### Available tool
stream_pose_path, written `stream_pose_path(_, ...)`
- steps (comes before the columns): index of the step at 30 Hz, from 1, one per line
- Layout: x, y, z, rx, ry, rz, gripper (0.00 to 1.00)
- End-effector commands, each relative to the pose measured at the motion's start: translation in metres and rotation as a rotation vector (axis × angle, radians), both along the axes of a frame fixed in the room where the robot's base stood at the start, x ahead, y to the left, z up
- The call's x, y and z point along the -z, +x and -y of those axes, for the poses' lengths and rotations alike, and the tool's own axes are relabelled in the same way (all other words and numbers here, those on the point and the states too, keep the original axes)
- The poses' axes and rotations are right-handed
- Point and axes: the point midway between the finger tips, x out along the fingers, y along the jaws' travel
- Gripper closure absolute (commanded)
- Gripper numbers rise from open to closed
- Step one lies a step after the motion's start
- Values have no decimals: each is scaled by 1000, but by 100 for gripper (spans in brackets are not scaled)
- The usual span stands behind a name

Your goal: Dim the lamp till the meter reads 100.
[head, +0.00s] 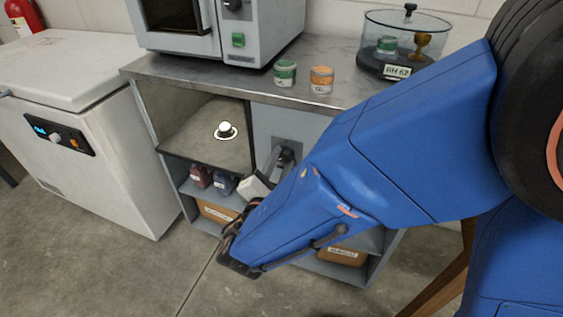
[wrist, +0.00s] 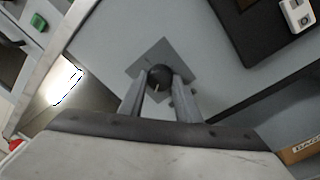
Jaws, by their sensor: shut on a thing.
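My gripper (wrist: 158,82) is shut on a round black dial knob (wrist: 159,75) with a pale pointer mark. The knob sits on a square grey plate (wrist: 148,60) on the cabinet's front panel. In the head view the plate (head: 289,146) shows behind my gripper (head: 281,156), and the knob is hidden. The lamp (head: 226,130) looks like a bright white spot in the bay left of the panel. A bright glow shows there in the wrist view. A small white device (wrist: 297,15), perhaps the meter, is at the wrist view's top right; its reading is too small to make out.
A white chest (head: 90,140) stands left of the cabinet. The metal top (head: 240,82) carries a grey appliance (head: 225,30), a green jar (head: 285,73), an orange jar (head: 321,80) and a glass-covered display (head: 400,40). Shelves below hold bottles and boxes.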

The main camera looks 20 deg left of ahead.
Motion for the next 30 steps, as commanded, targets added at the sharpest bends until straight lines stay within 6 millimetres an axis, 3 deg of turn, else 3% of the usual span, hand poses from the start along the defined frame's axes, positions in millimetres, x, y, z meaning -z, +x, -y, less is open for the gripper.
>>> stream_pose_path(11,0,0,0,0,-141,-11,92)
stream_pose_path(30,-1,0,1,0,-729,-57,92)
